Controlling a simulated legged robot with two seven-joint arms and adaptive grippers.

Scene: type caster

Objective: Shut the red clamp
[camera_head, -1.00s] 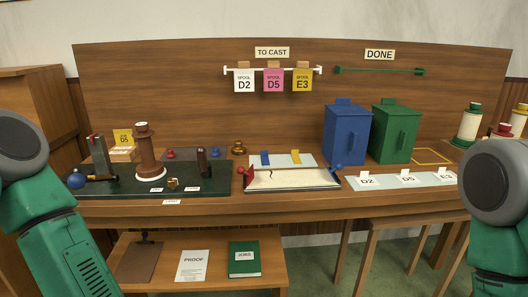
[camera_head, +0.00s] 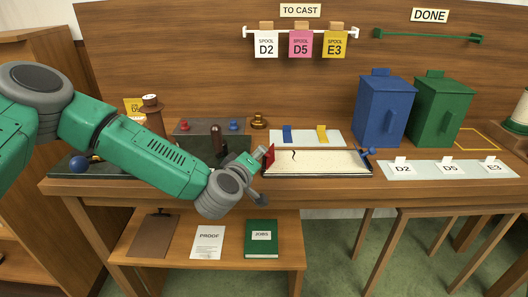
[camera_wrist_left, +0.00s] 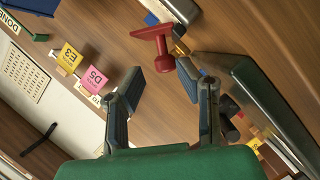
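The red clamp (camera_head: 269,157) stands at the left end of the shallow pale-bedded tray (camera_head: 315,163). It is partly hidden by my left gripper in the head view. In the left wrist view the red clamp (camera_wrist_left: 160,42) shows as a red T-shaped piece just past the fingertips. My left gripper (camera_head: 263,176) is at the tray's left end, its fingers spread apart. In the left wrist view my left gripper (camera_wrist_left: 160,76) is open with nothing between its fingers; whether a finger touches the clamp I cannot tell. My right gripper is out of view.
A blue clamp (camera_head: 368,152) is at the tray's right end. Blue (camera_head: 384,112) and green (camera_head: 440,112) boxes stand behind to the right. A brass piece (camera_head: 259,120) stands behind the gripper.

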